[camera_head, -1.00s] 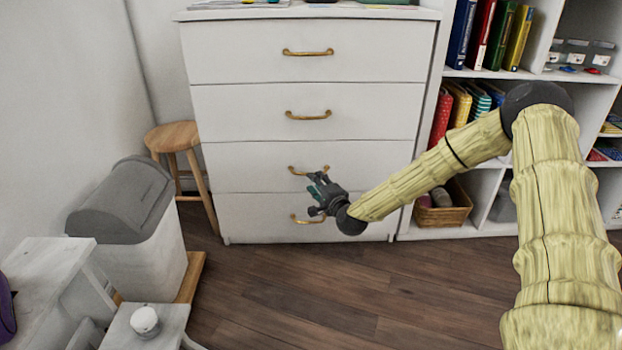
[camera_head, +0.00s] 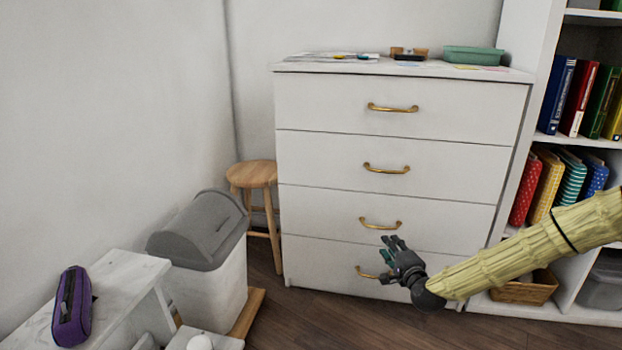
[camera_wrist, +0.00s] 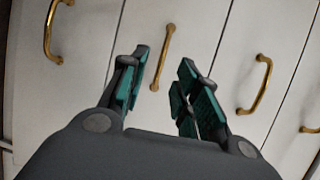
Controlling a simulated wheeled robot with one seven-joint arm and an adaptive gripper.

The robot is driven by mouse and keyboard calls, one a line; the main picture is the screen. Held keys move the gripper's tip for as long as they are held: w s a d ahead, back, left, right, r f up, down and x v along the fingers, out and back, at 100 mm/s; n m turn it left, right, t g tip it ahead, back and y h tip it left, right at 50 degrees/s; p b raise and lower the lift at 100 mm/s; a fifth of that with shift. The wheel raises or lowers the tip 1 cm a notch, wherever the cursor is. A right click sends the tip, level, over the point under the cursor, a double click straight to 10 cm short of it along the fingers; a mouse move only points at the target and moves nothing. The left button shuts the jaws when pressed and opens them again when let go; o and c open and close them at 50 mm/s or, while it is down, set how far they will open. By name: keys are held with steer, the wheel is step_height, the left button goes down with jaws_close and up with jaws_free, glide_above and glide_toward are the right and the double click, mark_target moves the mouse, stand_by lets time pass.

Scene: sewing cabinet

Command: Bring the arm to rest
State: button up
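My gripper (camera_head: 390,258) is at the end of my pale yellow arm, in front of the lower drawers of a white chest of drawers (camera_head: 400,155). In the wrist view my gripper (camera_wrist: 160,92) shows two fingers with green pads, spread apart with nothing between them. A brass handle (camera_wrist: 163,57) appears beyond the gap, and I cannot tell how far off it is. In the head view the gripper covers part of the area near the bottom drawer's handle (camera_head: 370,272). All drawers look closed.
A bookshelf (camera_head: 543,85) with books and a wicker basket (camera_head: 525,288) stands at right, behind my arm. A wooden stool (camera_head: 252,175), a grey-lidded bin (camera_head: 205,230) and a white table holding a purple pouch (camera_head: 72,308) are at left. Wood floor (camera_head: 310,318) shows between.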

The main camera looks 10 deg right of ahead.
steer(key=s+a+f+n+g+y+p, duration=0.15)
steer(key=s+a+f+n+g, duration=0.3)
steer(key=s+a+f, duration=0.5)
steer(key=s+a+f+n+g+y+p, duration=0.15)
steer(key=s+a+f+n+g, duration=0.35)
steer(key=s+f, duration=0.65)
steer(key=s+d+f+n+g+h+p, duration=0.15)
steer(key=s+n+g, duration=0.25)
steer(key=s, duration=1.2)
steer(key=s+n+g+h+p, duration=0.2)
steer(key=s+n+g+p, duration=0.15)
steer(key=s, duration=1.25)
step_height(320, 180, up, 38)
steer(key=p, duration=3.7)
steer(key=shift+n, duration=0.3)
steer(key=shift+o, duration=0.5)
steer(key=shift+s+f, duration=0.1)
steer(key=shift+f, duration=0.05)
